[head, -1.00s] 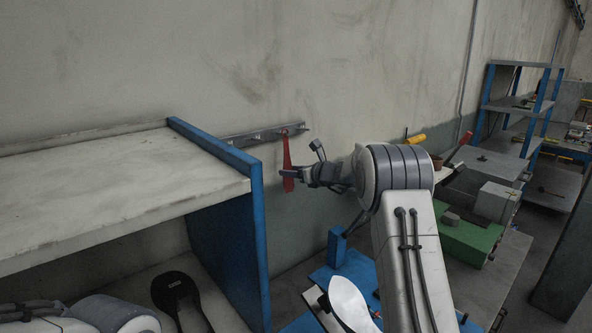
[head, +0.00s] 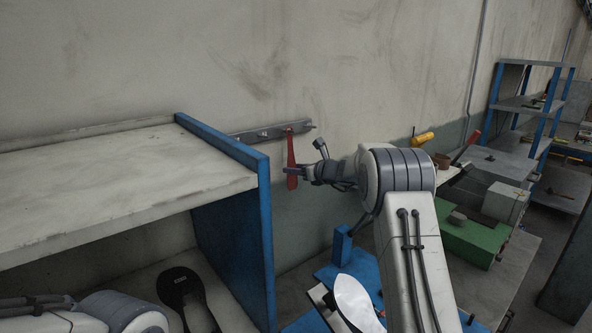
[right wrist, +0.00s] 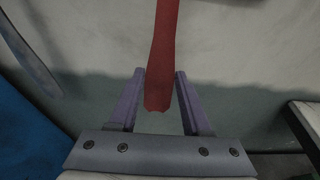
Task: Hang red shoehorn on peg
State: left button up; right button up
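The red shoehorn (head: 291,156) hangs upright against the wall, its top at the grey peg rail (head: 262,134). The exact contact with the peg is too small to make out. My right gripper (head: 290,171) is at the shoehorn's lower part in the head view. In the right wrist view the shoehorn (right wrist: 163,50) comes down between the two fingers of my right gripper (right wrist: 160,73), with a gap on each side. The fingers are apart and do not touch it. My left gripper is out of view; only part of that arm shows at the lower left.
A shelf unit with a pale top (head: 110,185) and blue side panel (head: 236,235) stands left of the gripper. A black sole-shaped item (head: 180,287) lies inside it. A white sole form (head: 356,303) and a green box (head: 468,235) are to the right. The wall is close behind the rail.

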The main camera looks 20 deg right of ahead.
jog(key=o, duration=0.5)
